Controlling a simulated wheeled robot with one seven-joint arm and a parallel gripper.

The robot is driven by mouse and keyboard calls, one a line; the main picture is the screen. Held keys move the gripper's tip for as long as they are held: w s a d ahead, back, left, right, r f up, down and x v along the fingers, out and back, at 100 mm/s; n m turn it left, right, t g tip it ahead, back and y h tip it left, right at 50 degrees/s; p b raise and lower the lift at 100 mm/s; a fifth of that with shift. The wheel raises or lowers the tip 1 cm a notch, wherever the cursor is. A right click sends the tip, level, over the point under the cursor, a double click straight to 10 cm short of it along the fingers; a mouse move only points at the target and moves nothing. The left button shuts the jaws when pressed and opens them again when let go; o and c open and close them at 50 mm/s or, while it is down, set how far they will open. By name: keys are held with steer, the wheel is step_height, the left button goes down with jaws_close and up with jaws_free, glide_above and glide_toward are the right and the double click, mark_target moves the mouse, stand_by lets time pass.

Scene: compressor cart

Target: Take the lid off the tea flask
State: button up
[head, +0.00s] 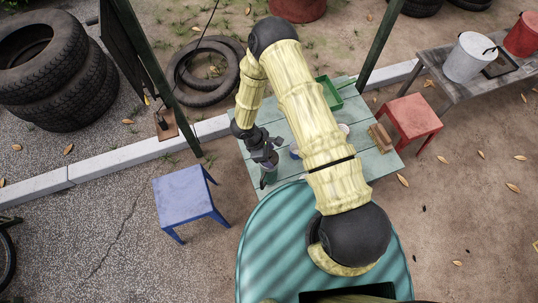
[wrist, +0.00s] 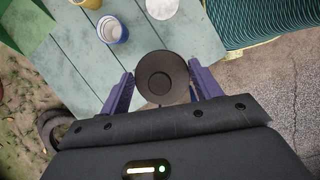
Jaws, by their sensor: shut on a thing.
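The tea flask (head: 268,179) shows as a dark green body near the left front edge of the pale green table, directly below my gripper (head: 264,158). In the wrist view its round black lid (wrist: 162,78) is seen from above, between the two purple fingers of my gripper (wrist: 161,90). The fingers are shut on the lid's sides. The lid hides the flask body in the wrist view, and I cannot tell whether the lid is seated on the flask or apart from it.
On the table (head: 285,130) stand a blue cup (wrist: 112,30), a white round vessel (wrist: 161,8), a green tray (head: 331,92) and a brown block (head: 380,137). A blue stool (head: 183,192) is at left, a red stool (head: 410,115) at right. A teal round-topped tank (head: 265,245) is in front.

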step_height(320, 180, up, 10)
steer(key=shift+s+f+b, duration=0.1)
steer(key=shift+f+b, duration=0.1)
steer(key=shift+b, duration=0.9)
steer(key=w+d+m+g+y, duration=0.2)
steer(key=w+d+m, duration=0.2)
steer(key=d+m, duration=0.2)
steer(key=w+d+f+m+g+y, duration=0.1)
steer(key=w+d+m, duration=0.3)
steer(key=m, duration=0.6)
steer(key=shift+w+d+m+g+y, duration=0.2)
steer(key=shift+d+m+g+y, duration=0.2)
steer(key=shift+d+g+y, duration=0.35)
steer(key=shift+d+t, duration=0.1)
steer(key=shift+t, duration=0.15)
